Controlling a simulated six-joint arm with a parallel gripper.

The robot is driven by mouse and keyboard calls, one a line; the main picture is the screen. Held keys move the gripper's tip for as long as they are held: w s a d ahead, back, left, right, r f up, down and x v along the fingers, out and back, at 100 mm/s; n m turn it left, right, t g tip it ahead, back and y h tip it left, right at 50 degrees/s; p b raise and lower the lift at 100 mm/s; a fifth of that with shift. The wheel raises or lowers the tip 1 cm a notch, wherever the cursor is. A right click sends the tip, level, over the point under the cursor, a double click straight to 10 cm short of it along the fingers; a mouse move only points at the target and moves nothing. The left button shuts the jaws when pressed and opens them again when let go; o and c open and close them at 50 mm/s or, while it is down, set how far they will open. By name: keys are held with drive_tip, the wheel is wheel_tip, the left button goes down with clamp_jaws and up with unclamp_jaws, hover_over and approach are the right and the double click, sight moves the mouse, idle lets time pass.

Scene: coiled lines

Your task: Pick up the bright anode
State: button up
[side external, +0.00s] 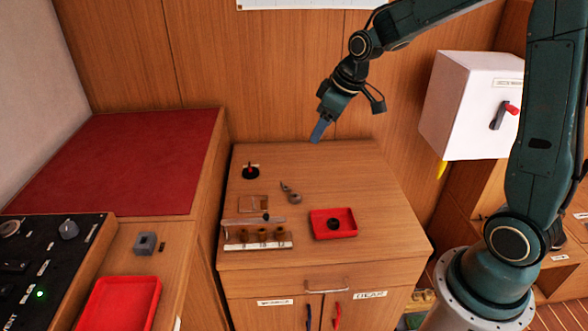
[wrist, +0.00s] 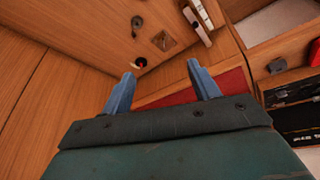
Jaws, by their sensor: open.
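My gripper (side external: 321,131) is high above the back edge of the wooden cabinet top, fingers down, clear of everything. In the wrist view its two blue fingers (wrist: 160,72) stand wide apart with nothing held between them. A small grey metal piece (side external: 291,193) lies on the cabinet top near its middle. It also shows in the wrist view (wrist: 137,24). A longer grey bar (side external: 253,220) lies along the rack at the front left. I cannot tell which of these is the bright anode.
The rack (side external: 258,242) holds brown cylinders. A red tray (side external: 345,232) holds a dark ring (side external: 333,223). A red-topped black piece (side external: 250,171) stands at the back left, a square wooden plate (side external: 252,203) nearer. A white box (side external: 465,100) hangs at right. The right rear top is clear.

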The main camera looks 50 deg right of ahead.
drive_tip(key=w+d+f, duration=0.2)
drive_tip(key=d+f, duration=0.1)
drive_tip(key=f, duration=0.3)
drive_tip(key=w+d+f+n, duration=0.1)
drive_tip(key=w+d+f, duration=0.1)
drive_tip(key=f, duration=0.5)
drive_tip(key=w+d+f+y, duration=0.1)
drive_tip(key=w+d+f, duration=0.2)
drive_tip(key=f, duration=0.3)
drive_tip(key=shift+w+d+f, duration=0.3)
drive_tip(key=shift+w, duration=0.45)
drive_tip(key=shift+f, duration=0.1)
hover_over(297, 196)
drive_tip(key=s, duration=0.2)
drive_tip(key=shift+w+d+f, duration=0.1)
drive_tip(key=shift+d+f, duration=0.05)
drive_tip(key=shift+f, duration=1.15)
drive_tip(key=shift+w+d+f, duration=0.1)
drive_tip(key=shift+d+f, duration=0.05)
drive_tip(key=shift+f, duration=1.1)
drive_tip(key=shift+d+f, duration=0.15)
drive_tip(key=shift+f, duration=1.15)
drive_tip(key=shift+f, duration=0.15)
drive_tip(key=shift+x, duration=2.5)
drive_tip(key=shift+a, duration=0.1)
